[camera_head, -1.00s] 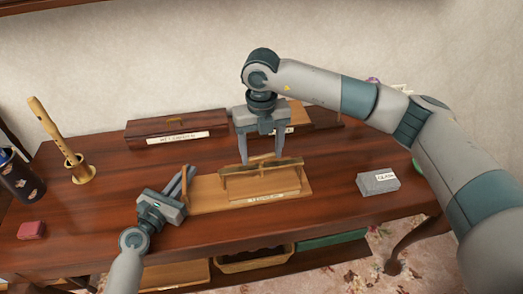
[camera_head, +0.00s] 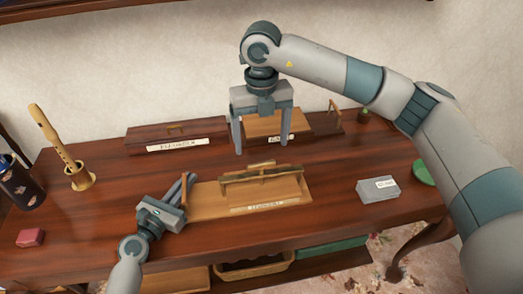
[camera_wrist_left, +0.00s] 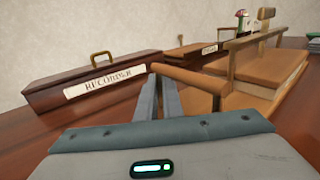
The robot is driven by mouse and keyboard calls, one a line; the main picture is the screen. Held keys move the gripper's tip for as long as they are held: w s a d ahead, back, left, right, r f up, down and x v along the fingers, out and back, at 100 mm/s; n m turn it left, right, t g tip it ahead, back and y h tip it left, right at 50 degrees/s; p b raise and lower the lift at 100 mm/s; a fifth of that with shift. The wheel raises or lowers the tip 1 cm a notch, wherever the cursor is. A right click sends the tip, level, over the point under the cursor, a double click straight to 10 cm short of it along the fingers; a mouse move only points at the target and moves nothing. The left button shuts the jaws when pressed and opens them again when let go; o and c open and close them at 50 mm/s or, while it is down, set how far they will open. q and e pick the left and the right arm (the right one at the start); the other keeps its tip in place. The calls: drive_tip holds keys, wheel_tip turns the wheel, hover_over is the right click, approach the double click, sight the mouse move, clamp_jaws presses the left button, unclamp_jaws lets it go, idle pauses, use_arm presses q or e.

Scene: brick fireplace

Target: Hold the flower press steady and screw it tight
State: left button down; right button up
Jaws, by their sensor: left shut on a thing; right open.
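The flower press (camera_head: 283,193) is a light wooden base with a labelled front and a raised crossbar (camera_head: 262,173), standing in the middle of the table. In the left wrist view the fingers (camera_wrist_left: 160,95) meet the brown handle bar (camera_wrist_left: 190,78) of the press (camera_wrist_left: 247,97); the exact contact is partly hidden. My right gripper (camera_head: 262,148) points down with its fingers wide apart and empty, above and behind the crossbar, not touching the press.
A dark recorder case (camera_head: 175,136) and another wooden box (camera_head: 275,124) stand at the back. A grey box (camera_head: 378,190) and green disc (camera_head: 424,172) are at right.

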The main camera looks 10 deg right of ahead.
drive_tip(key=shift+r, duration=2.5)
use_arm(q)
drive_tip(key=c, duration=1.8)
unclamp_jaws()
drive_tip(key=shift+s+a, duration=0.15)
drive_tip(key=v, duration=1.1)
drive_tip(key=shift+s+a, duration=0.2)
drive_tip(key=shift+s, duration=0.05)
drive_tip(key=shift+s+f, duration=0.1)
